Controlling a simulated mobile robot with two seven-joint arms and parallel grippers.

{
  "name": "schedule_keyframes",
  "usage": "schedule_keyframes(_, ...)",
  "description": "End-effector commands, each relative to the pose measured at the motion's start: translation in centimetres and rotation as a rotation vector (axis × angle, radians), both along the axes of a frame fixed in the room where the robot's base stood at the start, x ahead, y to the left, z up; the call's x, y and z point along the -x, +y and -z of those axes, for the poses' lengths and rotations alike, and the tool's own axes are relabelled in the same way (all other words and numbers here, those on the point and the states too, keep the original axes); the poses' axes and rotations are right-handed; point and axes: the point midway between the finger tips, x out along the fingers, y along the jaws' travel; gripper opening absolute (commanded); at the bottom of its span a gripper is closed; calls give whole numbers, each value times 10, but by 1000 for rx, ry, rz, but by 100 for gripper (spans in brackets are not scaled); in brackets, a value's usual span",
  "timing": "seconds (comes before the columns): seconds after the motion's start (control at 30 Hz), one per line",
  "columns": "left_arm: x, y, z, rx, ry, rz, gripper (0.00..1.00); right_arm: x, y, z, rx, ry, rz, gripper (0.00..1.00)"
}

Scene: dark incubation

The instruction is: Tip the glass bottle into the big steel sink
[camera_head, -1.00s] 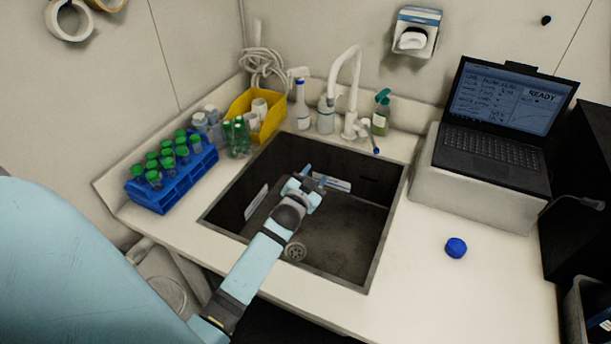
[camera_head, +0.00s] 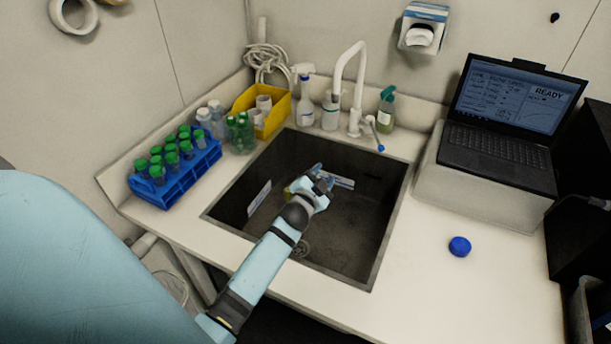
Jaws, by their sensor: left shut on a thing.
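The big steel sink (camera_head: 352,240) is a dark square basin set into the white counter. My left arm reaches over its front edge, and my left gripper (camera_head: 321,177) is inside the sink's outline, over the basin. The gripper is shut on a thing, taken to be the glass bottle. Only a small yellowish patch of the bottle (camera_head: 289,189) shows at the left of the gripper; my wrist hides the rest, so its tilt cannot be told. My right gripper is not in view.
A white faucet (camera_head: 347,85) and spray bottles stand behind the sink. A blue rack (camera_head: 181,181) of green-capped tubes and a yellow bin (camera_head: 279,108) are at left. A blue cap (camera_head: 459,246) lies on the clear counter at right, before a laptop (camera_head: 497,146).

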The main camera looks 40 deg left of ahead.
Motion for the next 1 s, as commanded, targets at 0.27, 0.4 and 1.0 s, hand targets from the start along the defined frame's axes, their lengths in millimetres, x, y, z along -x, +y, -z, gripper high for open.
schedule_keyframes(0.27,0,0,0,0,-2,1,0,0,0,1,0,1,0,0)
schedule_keyframes(0.4,0,0,-1,-14,2,0,0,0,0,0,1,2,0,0)
schedule_keyframes(1.0,0,-1,-3,-154,39,0,0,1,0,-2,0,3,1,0)
